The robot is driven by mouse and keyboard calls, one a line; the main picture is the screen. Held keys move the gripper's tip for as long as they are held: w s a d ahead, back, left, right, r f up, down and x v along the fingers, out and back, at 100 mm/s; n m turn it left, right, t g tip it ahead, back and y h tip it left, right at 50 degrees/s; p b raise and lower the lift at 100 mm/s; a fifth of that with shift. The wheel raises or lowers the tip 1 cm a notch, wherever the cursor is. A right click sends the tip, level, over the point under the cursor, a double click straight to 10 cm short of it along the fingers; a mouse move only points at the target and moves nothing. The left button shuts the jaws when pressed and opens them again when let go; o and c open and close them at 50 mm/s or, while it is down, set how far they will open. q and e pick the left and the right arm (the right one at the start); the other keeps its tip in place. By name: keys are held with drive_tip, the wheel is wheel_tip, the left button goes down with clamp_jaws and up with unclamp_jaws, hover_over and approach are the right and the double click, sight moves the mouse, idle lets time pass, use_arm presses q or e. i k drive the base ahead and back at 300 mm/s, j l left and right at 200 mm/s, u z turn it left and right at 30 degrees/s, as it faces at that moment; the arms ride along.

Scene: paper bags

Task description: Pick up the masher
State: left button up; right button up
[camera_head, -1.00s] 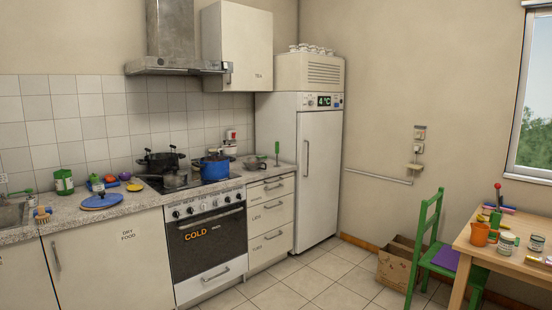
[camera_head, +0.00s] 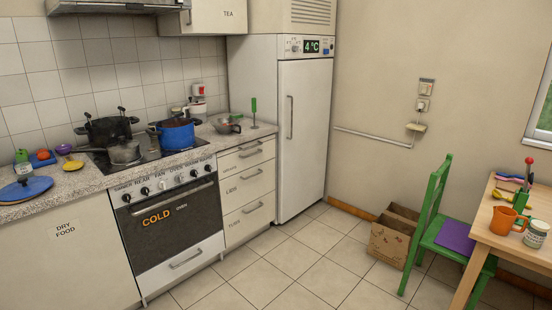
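An upright tool with a green handle (camera_head: 253,106), which looks like the masher, stands on the counter to the right of the stove, near the fridge. Its thin shaft goes down to a small base that is hard to make out. Neither of my grippers is in view.
The tiled floor (camera_head: 295,262) is clear in front.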

sight(254, 109)
drive_tip(key=i, duration=2.2)
